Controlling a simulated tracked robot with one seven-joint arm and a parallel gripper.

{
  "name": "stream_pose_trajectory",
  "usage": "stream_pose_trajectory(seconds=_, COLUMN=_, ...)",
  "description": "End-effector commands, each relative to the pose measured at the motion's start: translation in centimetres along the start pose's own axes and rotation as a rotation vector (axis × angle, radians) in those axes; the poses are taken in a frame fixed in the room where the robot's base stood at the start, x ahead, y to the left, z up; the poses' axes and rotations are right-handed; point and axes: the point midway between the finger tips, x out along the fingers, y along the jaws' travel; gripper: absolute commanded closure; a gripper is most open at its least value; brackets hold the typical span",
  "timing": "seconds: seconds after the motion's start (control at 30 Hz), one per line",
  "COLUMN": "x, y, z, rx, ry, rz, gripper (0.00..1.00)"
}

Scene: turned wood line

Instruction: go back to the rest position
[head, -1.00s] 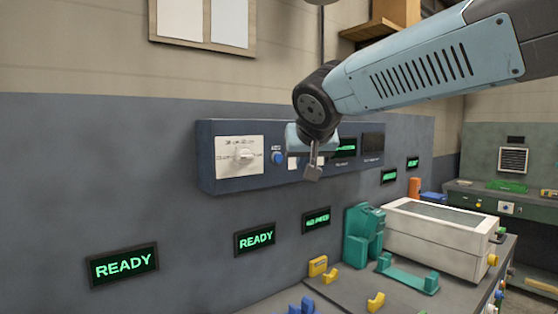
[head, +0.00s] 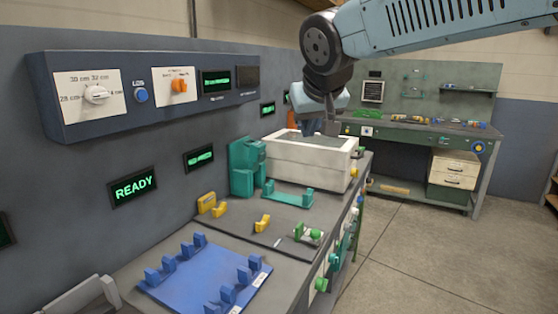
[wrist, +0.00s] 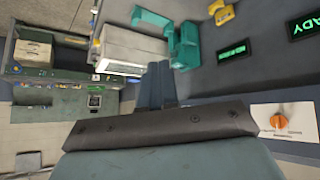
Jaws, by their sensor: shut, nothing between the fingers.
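My gripper (head: 318,130) hangs from the arm at the upper right of the head view, fingers pointing down. In that picture it overlaps the back part of the white box (head: 300,158); the frames do not show a clear gap or contact. In the wrist view my gripper's two dark fingers (wrist: 157,84) lie together, shut, with nothing held. The white box (wrist: 120,47) also shows there, beyond the fingers.
A blue wall panel (head: 60,128) carries a white dial (head: 97,94) and an orange switch (head: 179,86). The bench below holds a teal stand (head: 244,168) and a blue tray with holders (head: 205,277). A green workbench (head: 420,133) stands behind. Floor at right is clear.

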Motion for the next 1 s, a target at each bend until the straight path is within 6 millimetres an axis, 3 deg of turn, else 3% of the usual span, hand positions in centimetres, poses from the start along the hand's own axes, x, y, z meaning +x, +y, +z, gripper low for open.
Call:
stream_pose_trajectory(seconds=0.03, x=-0.3, y=2.4, z=2.0, rx=0.029, ry=-0.024, rz=0.023, gripper=1.0)
stream_pose_trajectory(seconds=0.2, x=-1.2, y=7.9, z=9.0, rx=0.104, ry=-0.111, rz=0.065, gripper=1.0)
stream_pose_trajectory(seconds=0.33, x=-1.9, y=10.6, z=14.6, rx=0.163, ry=-0.168, rz=0.079, gripper=1.0)
stream_pose_trajectory(seconds=0.5, x=-2.6, y=12.1, z=20.1, rx=0.224, ry=-0.219, rz=0.076, gripper=1.0)
stream_pose_trajectory(seconds=0.7, x=-2.8, y=12.2, z=22.8, rx=0.253, ry=-0.241, rz=0.069, gripper=1.0)
stream_pose_trajectory(seconds=1.0, x=-2.8, y=12.2, z=22.9, rx=0.254, ry=-0.242, rz=0.068, gripper=1.0)
